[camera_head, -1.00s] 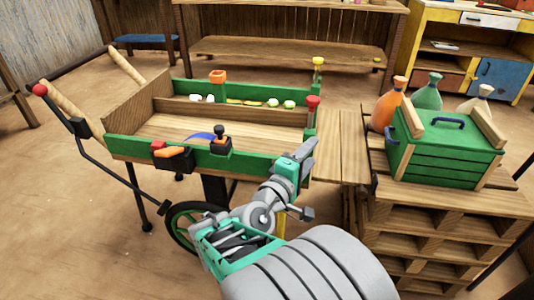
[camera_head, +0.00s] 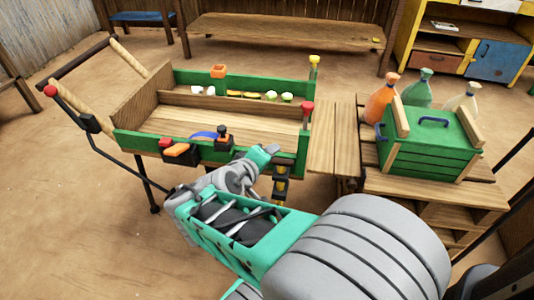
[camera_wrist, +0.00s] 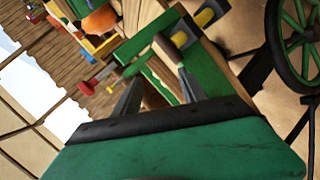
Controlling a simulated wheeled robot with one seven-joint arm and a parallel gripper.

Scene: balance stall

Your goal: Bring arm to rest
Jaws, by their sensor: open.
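My gripper (camera_head: 268,152) is at the near side of the green and wooden cart (camera_head: 150,142), close to its right corner. In the wrist view my gripper (camera_wrist: 160,88) shows two dark fingers apart, with nothing held between them. The cart's green side panel (camera_wrist: 212,72) lies just beyond the fingers. Whether the gripper touches the cart cannot be told. My arm hides part of the cart's underside.
A red knob (camera_head: 307,109) and a yellow knob (camera_head: 314,60) stand at the cart's right end. A green crate (camera_head: 428,146) and several bottles, one orange (camera_head: 380,104), stand on the pallets at right. Open floor (camera_head: 70,230) lies at left.

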